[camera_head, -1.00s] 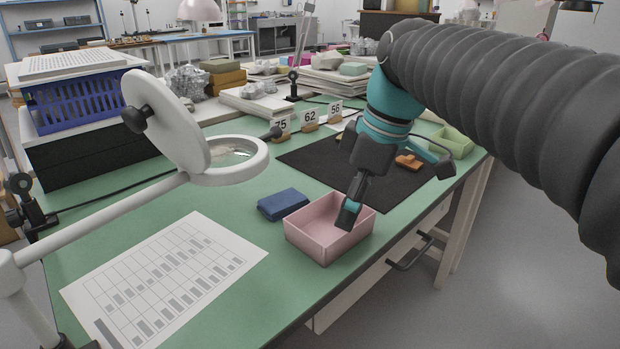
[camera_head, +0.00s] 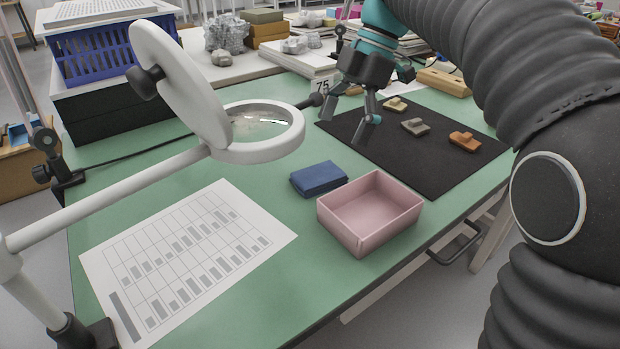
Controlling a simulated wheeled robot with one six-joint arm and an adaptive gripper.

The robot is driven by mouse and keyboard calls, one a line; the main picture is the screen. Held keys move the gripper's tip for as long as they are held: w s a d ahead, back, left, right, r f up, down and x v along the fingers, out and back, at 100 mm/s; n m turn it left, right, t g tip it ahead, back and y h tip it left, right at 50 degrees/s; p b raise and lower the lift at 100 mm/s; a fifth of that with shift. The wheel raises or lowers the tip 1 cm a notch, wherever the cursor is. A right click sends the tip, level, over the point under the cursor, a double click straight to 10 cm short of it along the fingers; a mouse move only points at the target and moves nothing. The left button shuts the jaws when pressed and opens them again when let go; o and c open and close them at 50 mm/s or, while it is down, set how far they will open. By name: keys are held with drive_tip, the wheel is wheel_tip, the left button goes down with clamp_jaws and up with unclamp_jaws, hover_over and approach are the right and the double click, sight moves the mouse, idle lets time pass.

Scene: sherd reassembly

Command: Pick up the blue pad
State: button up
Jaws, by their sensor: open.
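The blue pad (camera_head: 318,178) is a small dark-blue block lying flat on the green table, just left of and behind the pink box. My gripper (camera_head: 348,127) is open and empty, with its fingers spread and pointing down. It is above the table near the left edge of the black mat, beyond the pad and a little to its right in the picture. The gripper does not touch the pad, and the pad is fully in view.
A pink open box (camera_head: 370,212) stands close by the pad. A magnifier lamp (camera_head: 262,131) reaches over the table at left. A printed sheet (camera_head: 185,262) lies in front. The black mat (camera_head: 440,165) holds several sherds. A blue basket (camera_head: 115,50) stands at back left.

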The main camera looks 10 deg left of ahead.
sight(322, 172)
drive_tip(key=shift+b+x, duration=0.5)
drive_tip(key=shift+x, duration=3.75)
drive_tip(key=shift+a, duration=0.1)
drive_tip(key=c, duration=1.1)
